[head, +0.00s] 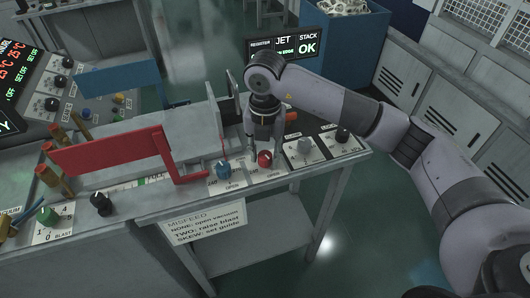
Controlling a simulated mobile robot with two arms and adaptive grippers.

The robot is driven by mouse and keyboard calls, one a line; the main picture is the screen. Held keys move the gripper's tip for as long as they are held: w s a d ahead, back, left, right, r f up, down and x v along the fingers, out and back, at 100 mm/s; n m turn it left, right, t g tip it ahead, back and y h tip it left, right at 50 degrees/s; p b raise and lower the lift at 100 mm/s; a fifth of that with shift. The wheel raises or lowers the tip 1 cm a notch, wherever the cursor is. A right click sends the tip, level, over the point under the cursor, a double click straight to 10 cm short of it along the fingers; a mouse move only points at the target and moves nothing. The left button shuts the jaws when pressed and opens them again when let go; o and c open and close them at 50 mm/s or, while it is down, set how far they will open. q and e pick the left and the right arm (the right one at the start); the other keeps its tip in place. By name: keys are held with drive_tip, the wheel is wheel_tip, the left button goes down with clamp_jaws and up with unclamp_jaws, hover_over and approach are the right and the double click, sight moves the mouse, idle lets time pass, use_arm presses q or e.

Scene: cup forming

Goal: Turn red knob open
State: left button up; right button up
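An "OPEN" label shows on the plate by the red knob. My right gripper (264,143) points down just above and behind the red knob. Its two fingers are spread apart, with the knob showing between and below their tips. I cannot tell whether a finger touches the knob. My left gripper is not in view.
A grey knob (304,146) and a black knob (342,135) stand to the right on the same bench edge. A red guard panel (110,153) rises at the left. A sign (206,226) hangs in front. A display (287,47) reading "OK" stands behind.

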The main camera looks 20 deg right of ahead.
sight(265, 155)
drive_tip(key=shift+o, duration=1.3)
drive_tip(key=shift+r, duration=0.1)
wheel_tip(265, 155, up, 12)
